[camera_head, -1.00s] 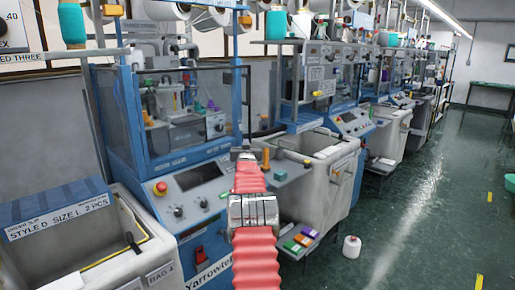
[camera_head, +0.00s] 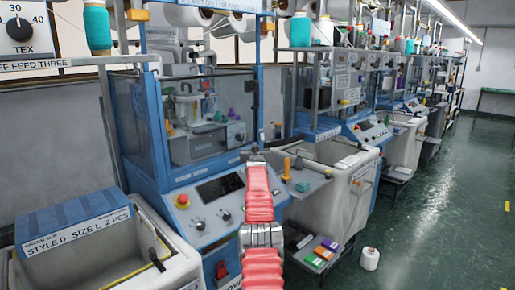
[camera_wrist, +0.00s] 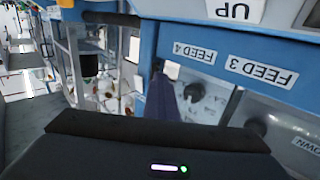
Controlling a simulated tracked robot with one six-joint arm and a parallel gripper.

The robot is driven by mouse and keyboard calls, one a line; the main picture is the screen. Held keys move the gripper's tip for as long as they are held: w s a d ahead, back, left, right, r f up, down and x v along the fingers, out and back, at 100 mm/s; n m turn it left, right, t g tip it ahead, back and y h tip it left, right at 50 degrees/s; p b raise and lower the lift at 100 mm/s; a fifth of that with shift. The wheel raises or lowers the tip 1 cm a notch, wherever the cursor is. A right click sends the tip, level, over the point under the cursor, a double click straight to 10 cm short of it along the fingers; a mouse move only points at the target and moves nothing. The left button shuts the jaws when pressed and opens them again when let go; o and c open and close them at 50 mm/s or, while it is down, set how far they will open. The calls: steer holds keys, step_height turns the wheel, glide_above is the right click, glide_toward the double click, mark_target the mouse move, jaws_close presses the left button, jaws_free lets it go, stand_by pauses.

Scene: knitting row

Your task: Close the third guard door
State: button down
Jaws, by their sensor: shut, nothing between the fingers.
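The nearest whole machine has a blue-framed clear guard (camera_head: 205,115) around its upper part, with a dark upright handle (camera_head: 253,100) at the right edge. I cannot tell whether this is the third guard door or how far open it stands. My red-sleeved arm reaches forward to the machine's front. My gripper (camera_head: 257,160) is small there, below the guard's lower right corner, and shut and empty. The wrist view is upside down: a dark block (camera_wrist: 88,65) stands before clear panelling, beside a blue frame (camera_wrist: 215,48) with feed labels. Contact with the door cannot be told.
A control panel (camera_head: 208,200) with knobs and a red switch lies below the guard. A grey bin (camera_head: 345,190) stands to the right, another bin (camera_head: 165,225) at the front left. A white cone (camera_head: 370,258) sits on the floor. The green aisle (camera_head: 440,210) at right is open.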

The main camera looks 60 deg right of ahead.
steer(key=shift+w+a+r, duration=0.2)
steer(key=shift+w+r, duration=0.1)
steer(key=shift+r, duration=0.2)
steer(key=shift+f, duration=0.15)
steer(key=s+a, duration=0.2)
steer(key=s, duration=1.2)
steer(key=shift+a+f, duration=0.35)
steer(key=shift+f, duration=0.05)
steer(key=shift+s, duration=0.15)
stand_by(0.7)
